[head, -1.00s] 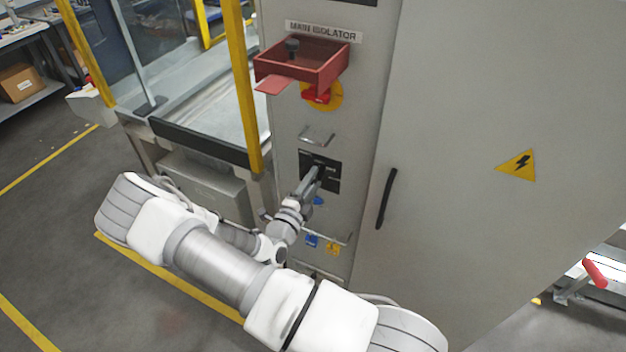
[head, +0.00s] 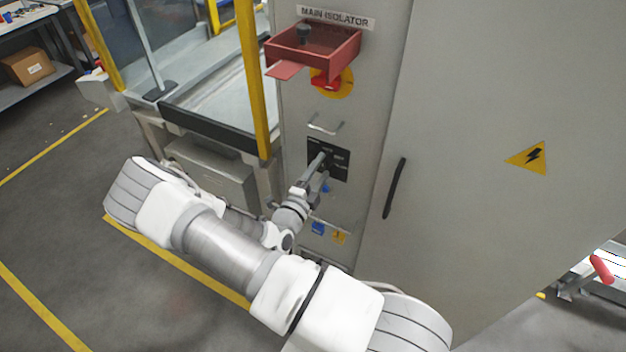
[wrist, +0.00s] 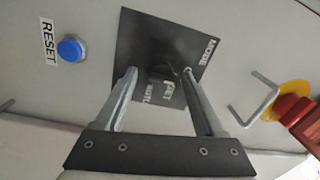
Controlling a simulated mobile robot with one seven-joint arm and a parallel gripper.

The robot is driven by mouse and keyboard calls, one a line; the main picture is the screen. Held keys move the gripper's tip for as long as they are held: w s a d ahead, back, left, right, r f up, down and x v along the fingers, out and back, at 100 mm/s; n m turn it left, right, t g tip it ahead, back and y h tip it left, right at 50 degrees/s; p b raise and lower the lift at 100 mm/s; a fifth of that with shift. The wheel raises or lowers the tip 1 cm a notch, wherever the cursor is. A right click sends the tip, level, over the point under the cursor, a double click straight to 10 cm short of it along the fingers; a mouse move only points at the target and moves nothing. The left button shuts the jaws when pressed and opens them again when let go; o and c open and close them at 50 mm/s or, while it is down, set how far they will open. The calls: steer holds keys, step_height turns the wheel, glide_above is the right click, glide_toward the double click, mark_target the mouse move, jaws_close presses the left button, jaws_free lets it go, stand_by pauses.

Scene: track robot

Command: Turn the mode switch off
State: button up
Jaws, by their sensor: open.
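The mode switch is a dark knob (wrist: 160,75) on a black square plate (wrist: 176,38) marked MODE. The plate also shows in the head view (head: 341,166) on the grey cabinet front, below a metal handle. My gripper (wrist: 160,75) is open, its two fingers pointing at the plate with the knob between their tips in the wrist view. I cannot tell whether either finger touches the knob. In the head view my gripper (head: 322,166) covers part of the plate and hides the knob. The knob's exact setting is not clear.
A blue RESET button (wrist: 70,48) sits beside the plate. A metal handle (wrist: 254,98) and the red isolator knob (head: 326,80) under a red box (head: 315,55) are above it. A black door handle (head: 394,188) is to the right. Blue and yellow tags (head: 318,228) hang below.

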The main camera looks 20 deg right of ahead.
steer(key=b+v, duration=0.3)
steer(key=v, duration=1.4)
steer(key=shift+a, duration=0.2)
